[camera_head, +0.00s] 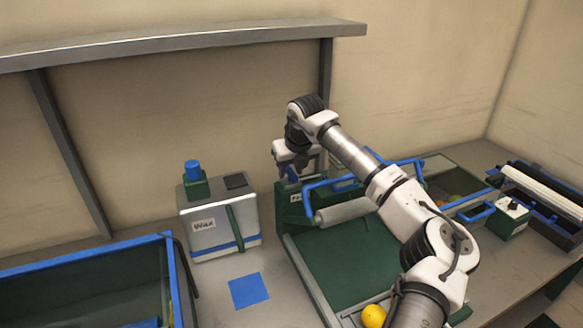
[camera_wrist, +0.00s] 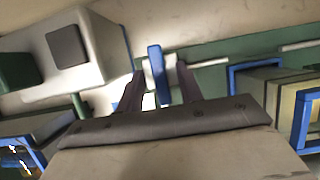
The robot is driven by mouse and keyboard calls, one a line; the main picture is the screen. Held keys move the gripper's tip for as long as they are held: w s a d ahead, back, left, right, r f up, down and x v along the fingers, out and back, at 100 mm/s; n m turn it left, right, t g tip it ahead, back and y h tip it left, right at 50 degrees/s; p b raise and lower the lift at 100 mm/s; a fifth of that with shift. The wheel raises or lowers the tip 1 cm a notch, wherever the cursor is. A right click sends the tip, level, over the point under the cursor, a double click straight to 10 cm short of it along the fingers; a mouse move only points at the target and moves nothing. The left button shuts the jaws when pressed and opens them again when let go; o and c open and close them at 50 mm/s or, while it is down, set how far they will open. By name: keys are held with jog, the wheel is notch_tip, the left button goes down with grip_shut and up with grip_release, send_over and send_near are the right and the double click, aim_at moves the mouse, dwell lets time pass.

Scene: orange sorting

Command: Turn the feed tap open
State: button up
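The feed tap has a blue handle, seen upright in the wrist view (camera_wrist: 157,74). In the head view a bit of the blue handle (camera_head: 293,175) shows under my gripper (camera_head: 290,168), above a green housing with a partly hidden label. My gripper points down at it. In the wrist view my two dark fingers (camera_wrist: 160,88) stand on either side of the handle, with a narrow gap on each side. The fingers are apart and hold nothing that I can see. The tap's base is partly hidden by my gripper.
A white and green box labelled "Wax" (camera_head: 203,225) with a blue knob (camera_head: 193,170) stands left of the tap. A blue-rimmed bin (camera_head: 85,248) is at lower left. A blue square (camera_head: 248,291) lies on the table. An orange (camera_head: 374,316) sits at the front. A shelf (camera_head: 180,38) runs above.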

grip_shut()
jog(key=shift+n, duration=0.3)
jog(key=n+y+b, duration=0.1)
jog(key=n, duration=0.2)
jog(key=shift+w+d+g, duration=0.1)
jog(key=shift+g, duration=0.3)
jog(key=n, duration=0.2)
jog(key=n+g+y+p, duration=0.1)
jog(key=n, duration=0.2)
jog(key=shift+w+d+g, duration=0.1)
jog(key=shift+w+g, duration=0.05)
jog(key=shift+g, duration=0.15)
jog(key=n+g, duration=0.1)
jog(key=n, duration=0.3)
jog(key=shift+w+n+g+y, duration=0.1)
jog(key=shift+n+g+y, duration=0.2)
jog(key=shift+n+g, duration=0.1)
jog(key=shift+w+n+g, duration=0.1)
jog(key=shift+n+g, duration=0.7)
jog(key=shift+n, duration=1.4)
